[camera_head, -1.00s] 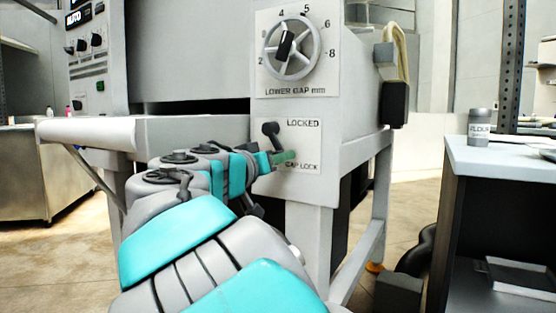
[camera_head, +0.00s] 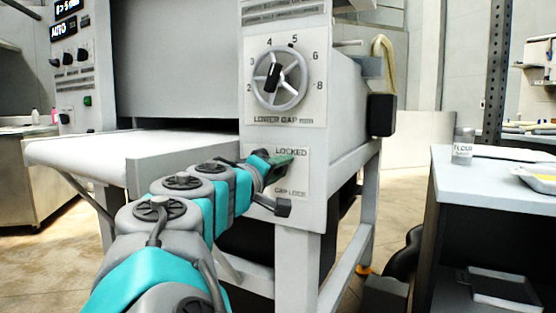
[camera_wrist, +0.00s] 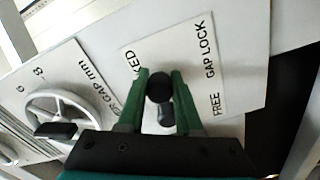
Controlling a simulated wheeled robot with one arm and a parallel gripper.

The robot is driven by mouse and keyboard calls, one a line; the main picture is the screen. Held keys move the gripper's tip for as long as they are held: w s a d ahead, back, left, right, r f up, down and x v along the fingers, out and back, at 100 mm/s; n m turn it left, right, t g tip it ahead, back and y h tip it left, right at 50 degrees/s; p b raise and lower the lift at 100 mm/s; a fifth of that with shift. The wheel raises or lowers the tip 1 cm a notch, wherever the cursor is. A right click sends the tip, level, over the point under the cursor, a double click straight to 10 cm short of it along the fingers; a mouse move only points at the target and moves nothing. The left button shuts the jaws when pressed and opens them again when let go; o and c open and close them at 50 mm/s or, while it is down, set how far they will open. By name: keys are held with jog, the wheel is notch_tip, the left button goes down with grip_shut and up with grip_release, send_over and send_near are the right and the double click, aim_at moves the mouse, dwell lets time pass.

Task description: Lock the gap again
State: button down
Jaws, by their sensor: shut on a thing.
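The gap lock panel (camera_head: 300,180) is a white plate on the machine's front post, marked LOCKED at the top and GAP LOCK at the bottom. My gripper (camera_head: 279,161) is at the panel's upper part, just left of and below the word LOCKED. In the wrist view, the green fingers of my gripper (camera_wrist: 160,92) are shut on the dark round knob of the lock lever (camera_wrist: 159,87). The knob shows between the partly covered LOCKED lettering and FREE. The lever's exact angle cannot be told.
The lower gap handwheel (camera_head: 279,79) is just above the panel, its dark grip near 4. A white sheeter table (camera_head: 130,150) extends left.

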jog(key=shift+r+n+p, duration=0.8)
jog(key=shift+n+p, duration=0.3)
jog(key=shift+p, duration=0.05)
jog(key=c, duration=0.6)
grip_release()
jog(key=shift+s, duration=0.1)
